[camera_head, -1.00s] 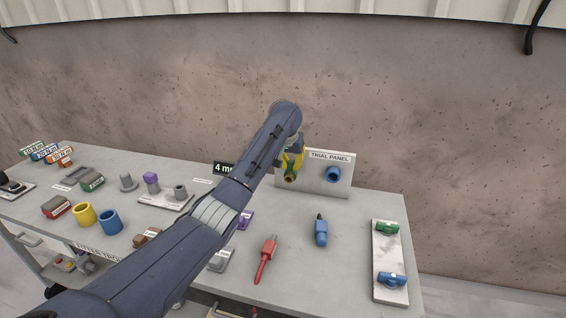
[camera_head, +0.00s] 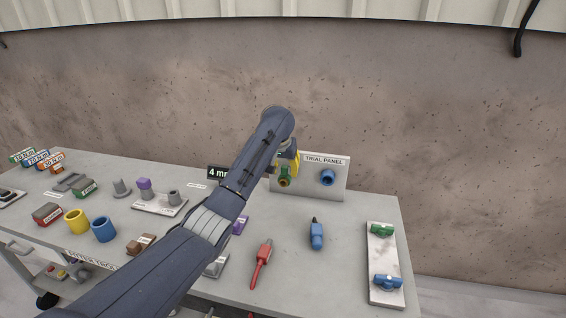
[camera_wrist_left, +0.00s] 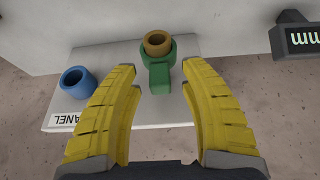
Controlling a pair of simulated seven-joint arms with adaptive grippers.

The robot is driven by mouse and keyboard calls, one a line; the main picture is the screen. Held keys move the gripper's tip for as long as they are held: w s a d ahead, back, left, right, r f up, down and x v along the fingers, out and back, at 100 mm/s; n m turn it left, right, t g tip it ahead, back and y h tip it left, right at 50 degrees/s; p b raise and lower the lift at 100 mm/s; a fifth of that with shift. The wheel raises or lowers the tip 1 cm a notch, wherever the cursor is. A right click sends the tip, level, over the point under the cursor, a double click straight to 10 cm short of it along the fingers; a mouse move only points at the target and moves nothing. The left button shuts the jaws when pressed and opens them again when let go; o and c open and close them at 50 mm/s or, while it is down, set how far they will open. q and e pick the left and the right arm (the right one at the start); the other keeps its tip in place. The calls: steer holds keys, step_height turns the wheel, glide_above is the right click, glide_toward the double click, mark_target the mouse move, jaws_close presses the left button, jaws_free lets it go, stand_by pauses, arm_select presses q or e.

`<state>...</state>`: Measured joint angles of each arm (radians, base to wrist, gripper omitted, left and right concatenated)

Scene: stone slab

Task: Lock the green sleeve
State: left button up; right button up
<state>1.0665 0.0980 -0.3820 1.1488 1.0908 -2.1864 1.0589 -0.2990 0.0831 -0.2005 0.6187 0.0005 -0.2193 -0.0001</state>
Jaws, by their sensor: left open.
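The green sleeve (camera_head: 285,182) is on the upright trial panel (camera_head: 312,190), around a brass-coloured tube. In the left wrist view the green sleeve (camera_wrist_left: 160,76) shows a lever-like tab pointing down the picture, between and just ahead of my fingertips. The brass tube (camera_wrist_left: 157,42) shows above it. My left gripper (camera_head: 290,162) has yellow fingers and sits at the panel, just above the green sleeve. In the wrist view my left gripper (camera_wrist_left: 160,72) is open, with the fingers either side of the tab and apart from it. My right gripper is not in view.
A blue sleeve (camera_head: 327,177) is on the panel beside the green one. Several blocks and cups lie at the left.

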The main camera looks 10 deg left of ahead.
arm_select(q)
steer(key=v, duration=1.1)
steer(key=shift+r, duration=0.2)
steer(key=shift+s, duration=0.2)
